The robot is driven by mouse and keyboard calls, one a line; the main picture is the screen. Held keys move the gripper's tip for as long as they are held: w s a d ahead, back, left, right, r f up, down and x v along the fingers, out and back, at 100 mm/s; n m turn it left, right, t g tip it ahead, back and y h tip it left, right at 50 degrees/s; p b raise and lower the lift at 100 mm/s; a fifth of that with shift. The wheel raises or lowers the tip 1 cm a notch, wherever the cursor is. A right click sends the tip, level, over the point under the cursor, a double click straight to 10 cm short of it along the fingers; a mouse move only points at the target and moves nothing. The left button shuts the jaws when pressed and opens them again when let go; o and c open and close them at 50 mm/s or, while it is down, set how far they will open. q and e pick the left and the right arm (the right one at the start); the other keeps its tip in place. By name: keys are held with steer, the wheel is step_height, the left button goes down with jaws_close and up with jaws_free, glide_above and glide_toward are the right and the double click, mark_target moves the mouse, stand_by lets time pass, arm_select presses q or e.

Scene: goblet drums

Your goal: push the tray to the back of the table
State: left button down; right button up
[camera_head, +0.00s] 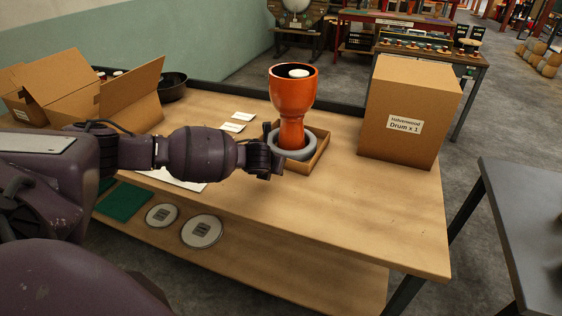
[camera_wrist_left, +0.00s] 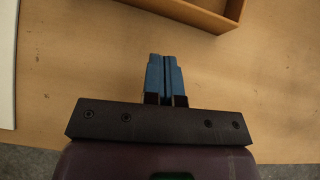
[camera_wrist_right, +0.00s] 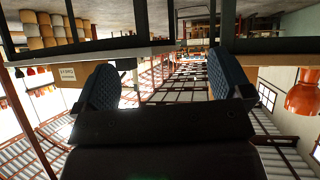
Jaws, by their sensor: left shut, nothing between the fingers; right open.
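The shallow wooden tray (camera_head: 322,146) lies on the table (camera_head: 380,215), near the middle of its top. An orange goblet drum (camera_head: 292,95) stands upright in it, with a grey ring (camera_head: 306,154) around its foot. In the head view my left gripper (camera_head: 277,161) is at the tray's near left side; contact cannot be told there. In the left wrist view its blue fingers (camera_wrist_left: 165,62) are shut and empty, with a gap of table between them and the tray (camera_wrist_left: 205,14). My right gripper (camera_wrist_right: 165,78) is open and empty, away from the tray.
A closed cardboard box (camera_head: 408,115) stands right of the tray. An open cardboard box (camera_head: 85,95) and a dark pan (camera_head: 172,86) are at the left. White cards (camera_head: 232,127) lie left of the tray. A dark raised edge (camera_head: 345,108) runs along the table's back.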

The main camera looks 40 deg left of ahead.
arm_select(q)
steer(key=x, duration=0.3)
steer(key=shift+f+b, duration=0.25)
steer(key=shift+b, duration=0.15)
steer(key=shift+w+a, duration=0.15)
steer(key=shift+w, duration=0.45)
steer(key=shift+w+a, duration=0.15)
steer(key=shift+w, duration=0.5)
steer(key=shift+w+a+b, duration=0.2)
steer(key=shift+w+b, duration=0.25)
steer(key=shift+w, duration=0.2)
steer(key=shift+w+r, duration=0.15)
steer(key=shift+w, duration=0.05)
arm_select(e)
steer(key=shift+w+a+f, duration=0.1)
steer(key=shift+w+f, duration=0.2)
steer(key=shift+w, duration=0.15)
arm_select(q)
steer(key=shift+w, duration=0.1)
arm_select(e)
steer(key=shift+f, duration=0.1)
